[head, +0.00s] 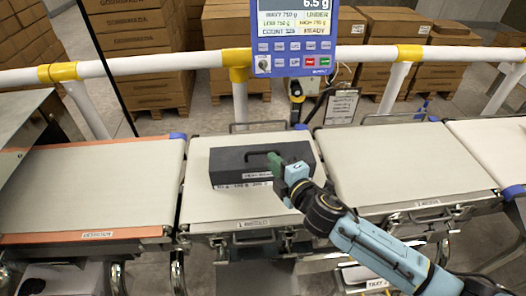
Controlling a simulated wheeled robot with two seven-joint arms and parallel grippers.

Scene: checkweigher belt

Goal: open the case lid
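The case (225,165) is a dark grey, long box on the middle weighing belt (215,205). Its lid looks closed, and a dark handle (258,153) stands on its top. White labels show on its front side. My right gripper (277,163), with green fingers, comes from the lower right and is at the right end of the handle. The fingers overlap the handle in this view, so I cannot tell whether they are shut on it. The gripper and arm hide the right front part of the case. My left gripper is not in view.
A blue weight display (292,40) stands behind the middle belt. A white rail (150,64) with yellow joints runs behind the belts. The left belt (90,185) and right belt (395,165) are empty. Cardboard boxes (140,55) are stacked at the back.

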